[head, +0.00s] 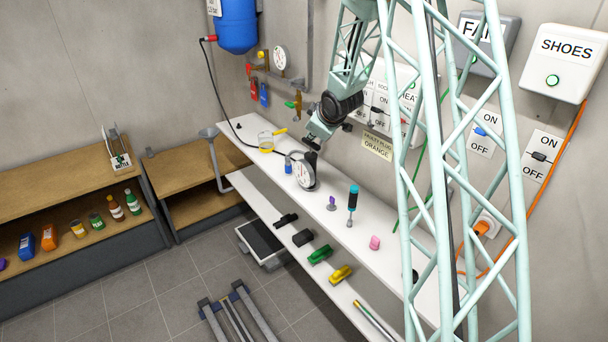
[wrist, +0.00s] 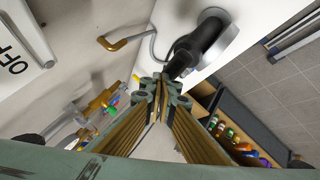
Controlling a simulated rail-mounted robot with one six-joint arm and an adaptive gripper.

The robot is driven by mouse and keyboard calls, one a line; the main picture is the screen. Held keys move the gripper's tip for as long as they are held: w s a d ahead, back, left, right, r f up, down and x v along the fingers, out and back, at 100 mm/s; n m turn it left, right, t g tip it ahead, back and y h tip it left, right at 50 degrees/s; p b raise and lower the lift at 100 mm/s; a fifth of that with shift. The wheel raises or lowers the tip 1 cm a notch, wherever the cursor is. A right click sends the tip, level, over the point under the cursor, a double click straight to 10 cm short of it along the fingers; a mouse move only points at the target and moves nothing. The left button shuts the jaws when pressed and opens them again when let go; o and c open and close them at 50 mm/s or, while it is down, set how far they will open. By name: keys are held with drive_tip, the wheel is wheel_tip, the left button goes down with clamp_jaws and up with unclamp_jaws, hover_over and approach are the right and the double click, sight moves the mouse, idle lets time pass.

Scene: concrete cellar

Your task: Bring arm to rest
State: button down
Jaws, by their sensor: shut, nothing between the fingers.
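My arm reaches down from the top of the head view over the white shelf (head: 262,168). A black, post-like part with a round grey base (wrist: 205,45) shows just beyond the fingertips. I cannot tell whether the fingertips touch it.
Wall switches (head: 481,139) and pipes with valves are behind. My lattice column fills the right. Wooden shelves (head: 70,185) stand left; open tiled floor (head: 150,295) lies in front.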

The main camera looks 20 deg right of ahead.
idle(0.4)
drive_tip(key=shift+s+a+r, duration=0.35)
drive_tip(key=shift+s+r, duration=0.1)
drive_tip(key=shift+r, duration=0.2)
drive_tip(key=s+a+r+m+g+b, duration=0.1)
drive_tip(key=s+a+r, duration=0.35)
drive_tip(key=s, duration=0.35)
drive_tip(key=s+a+r+m+g+h+b, duration=0.1)
drive_tip(key=s+a+r+m+b, duration=0.15)
drive_tip(key=s+r, duration=0.45)
drive_tip(key=s+a+r+m, duration=0.1)
drive_tip(key=s+a+r, duration=0.3)
drive_tip(key=s, duration=0.5)
drive_tip(key=s+a+m+g+b, duration=0.1)
drive_tip(key=s+a, duration=0.3)
drive_tip(key=s, duration=0.9)
drive_tip(key=s+a+m+g+y+b, duration=0.1)
drive_tip(key=s+a, duration=0.4)
drive_tip(key=s, duration=0.7)
drive_tip(key=s+a+f+m+g+y+b, duration=0.1)
drive_tip(key=s+a, duration=0.4)
drive_tip(key=s, duration=0.8)
drive_tip(key=shift+s+a+b, duration=0.2)
drive_tip(key=shift+s+b, duration=0.1)
drive_tip(key=shift+b, duration=0.5)
drive_tip(key=c, duration=3.4)
unclamp_jaws()
drive_tip(key=shift+c, duration=0.2)
